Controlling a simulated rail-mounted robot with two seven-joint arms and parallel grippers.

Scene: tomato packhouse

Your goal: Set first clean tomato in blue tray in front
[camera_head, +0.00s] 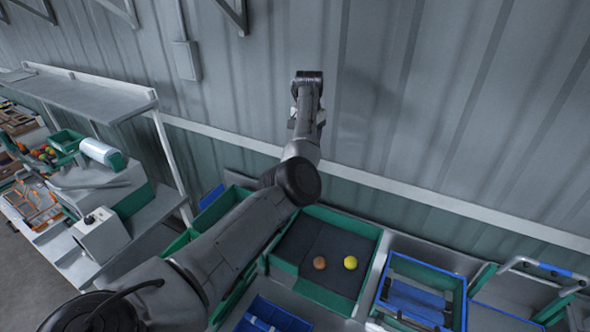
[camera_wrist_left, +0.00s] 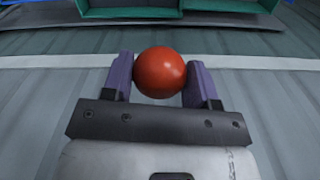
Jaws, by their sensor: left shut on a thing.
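A smooth red tomato (camera_wrist_left: 160,70) is held between the two purple fingers of my left gripper (camera_wrist_left: 161,82) in the left wrist view. My left arm reaches up in front of the corrugated wall in the head view, and the tomato is hidden there. A blue tray (camera_head: 268,318) lies at the bottom edge of the head view, partly cut off. My right gripper is not in view.
A green-walled bin (camera_head: 323,291) with a dark lining holds an orange-brown tomato (camera_head: 319,263) and a yellow tomato (camera_head: 350,262). A grey shelf (camera_head: 90,98) and a white machine (camera_head: 100,233) stand at the left. The wall is close behind my raised arm.

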